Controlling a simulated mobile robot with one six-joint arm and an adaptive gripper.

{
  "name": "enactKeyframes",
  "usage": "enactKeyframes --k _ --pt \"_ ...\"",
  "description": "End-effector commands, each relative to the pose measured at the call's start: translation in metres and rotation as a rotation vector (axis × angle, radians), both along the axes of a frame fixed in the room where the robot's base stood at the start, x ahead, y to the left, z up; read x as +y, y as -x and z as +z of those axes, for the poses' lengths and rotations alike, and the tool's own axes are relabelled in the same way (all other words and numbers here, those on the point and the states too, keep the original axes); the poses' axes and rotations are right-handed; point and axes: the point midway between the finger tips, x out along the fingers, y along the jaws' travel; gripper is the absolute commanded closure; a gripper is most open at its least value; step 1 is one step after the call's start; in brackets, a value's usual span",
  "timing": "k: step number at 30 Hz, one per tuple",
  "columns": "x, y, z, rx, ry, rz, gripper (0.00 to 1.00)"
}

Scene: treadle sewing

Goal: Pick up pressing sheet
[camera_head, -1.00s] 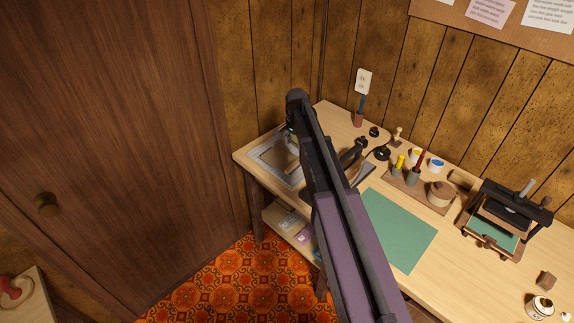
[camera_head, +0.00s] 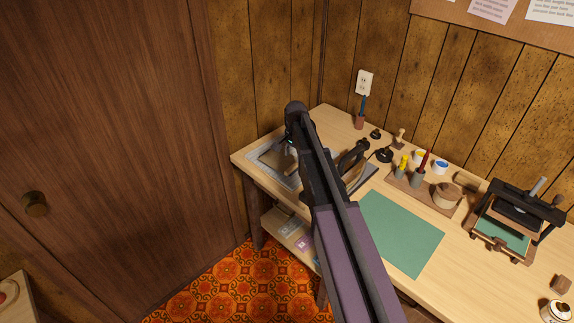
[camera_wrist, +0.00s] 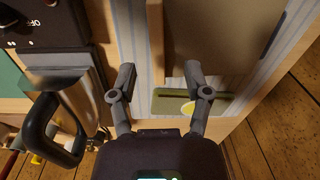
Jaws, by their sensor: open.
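A flat brown sheet (camera_wrist: 225,30), which I take to be the pressing sheet, lies over a striped pad (camera_wrist: 291,50) in the wrist view. In the head view the sheet (camera_head: 273,161) lies on the grey-edged pad (camera_head: 263,176) at the bench's left end, partly hidden by my arm. An olive strip (camera_wrist: 222,98) with a dark slot and a yellow patch shows by the right fingertip; I cannot tell if it belongs to the sheet. My gripper (camera_wrist: 161,75) is open and empty above the pad, its fingers apart. Its fingertips are mostly hidden in the head view.
A dark-handled iron (camera_wrist: 55,130) stands close beside my gripper; the iron also shows in the head view (camera_head: 351,157). A green mat (camera_head: 405,235), a tool tray and a small press (camera_head: 512,215) lie farther right. The wood-panelled wall bounds the back.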

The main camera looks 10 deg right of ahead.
Motion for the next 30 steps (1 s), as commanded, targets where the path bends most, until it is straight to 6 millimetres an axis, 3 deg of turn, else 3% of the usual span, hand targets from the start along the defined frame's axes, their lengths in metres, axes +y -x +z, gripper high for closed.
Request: enactKeyframes --k 13,30 --pt "0.001 0.001 -0.005 0.0 0.0 0.001 0.37" --pt "0.004 0.003 -0.046 0.0 0.0 0.001 0.37"
